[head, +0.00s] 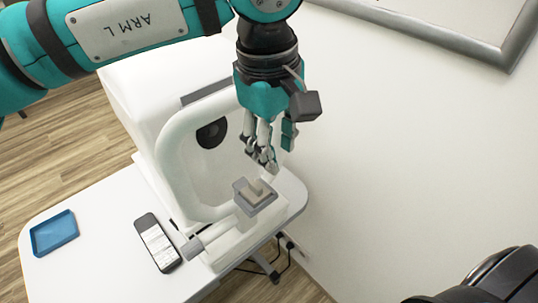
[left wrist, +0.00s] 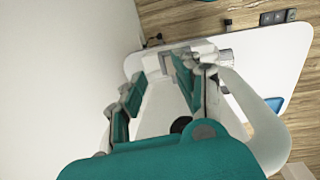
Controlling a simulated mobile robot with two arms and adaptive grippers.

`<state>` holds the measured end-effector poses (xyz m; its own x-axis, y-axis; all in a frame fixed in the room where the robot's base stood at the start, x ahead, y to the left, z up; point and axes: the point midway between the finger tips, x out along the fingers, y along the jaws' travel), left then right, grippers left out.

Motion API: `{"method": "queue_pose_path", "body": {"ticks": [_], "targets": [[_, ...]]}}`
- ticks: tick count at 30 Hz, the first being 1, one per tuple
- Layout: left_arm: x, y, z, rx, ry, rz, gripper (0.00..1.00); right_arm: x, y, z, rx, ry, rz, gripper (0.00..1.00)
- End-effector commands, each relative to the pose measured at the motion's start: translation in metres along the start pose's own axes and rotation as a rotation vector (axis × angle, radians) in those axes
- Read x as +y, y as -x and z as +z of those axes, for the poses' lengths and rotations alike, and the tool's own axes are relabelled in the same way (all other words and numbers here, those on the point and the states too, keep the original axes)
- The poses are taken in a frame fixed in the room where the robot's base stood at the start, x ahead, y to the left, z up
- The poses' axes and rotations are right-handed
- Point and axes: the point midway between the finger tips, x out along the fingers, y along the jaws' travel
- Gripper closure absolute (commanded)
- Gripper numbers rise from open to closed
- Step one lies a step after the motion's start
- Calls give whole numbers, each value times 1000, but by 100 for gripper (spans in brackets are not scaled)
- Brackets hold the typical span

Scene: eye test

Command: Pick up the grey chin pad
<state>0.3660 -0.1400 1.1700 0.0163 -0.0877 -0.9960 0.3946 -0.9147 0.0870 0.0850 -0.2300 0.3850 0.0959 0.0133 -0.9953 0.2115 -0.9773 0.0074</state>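The grey chin pad (head: 240,196) sits on the chin rest at the front of a white eye-test machine (head: 130,100). A grey square part, likely the pad (left wrist: 167,62), shows beyond the fingertips there, partly hidden by the right-hand finger. My right gripper is not in view.
The machine's white frame (head: 170,150) arches beside the gripper. A phone (head: 157,243) and a blue tray (head: 54,233) lie on the white table (head: 105,245). A white wall (head: 400,150) with a framed panel (head: 460,25) stands at the right. The table between tray and phone is clear.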

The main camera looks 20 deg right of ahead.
Motion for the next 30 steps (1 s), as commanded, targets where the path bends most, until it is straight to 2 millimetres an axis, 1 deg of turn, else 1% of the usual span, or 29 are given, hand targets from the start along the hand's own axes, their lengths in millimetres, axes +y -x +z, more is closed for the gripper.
{"method": "queue_pose_path", "body": {"ticks": [1,3,6,11,14,23,24,27,30], "targets": [[-3,-4,-5,98,-33,-35,67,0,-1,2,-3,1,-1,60],[-7,-6,-12,182,-57,-67,67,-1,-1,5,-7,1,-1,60],[-9,-10,-16,229,-69,-86,67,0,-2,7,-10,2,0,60],[-10,-20,-18,227,-69,-86,67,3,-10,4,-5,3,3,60],[-11,-30,-20,225,-68,-85,67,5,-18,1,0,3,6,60],[-14,-73,-29,222,-68,-84,67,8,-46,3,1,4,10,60],[-15,-80,-31,221,-67,-83,67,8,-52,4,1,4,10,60],[-16,-93,-34,221,-67,-83,67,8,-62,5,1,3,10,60],[-16,-101,-36,222,-67,-83,67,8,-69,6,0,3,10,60]]}}
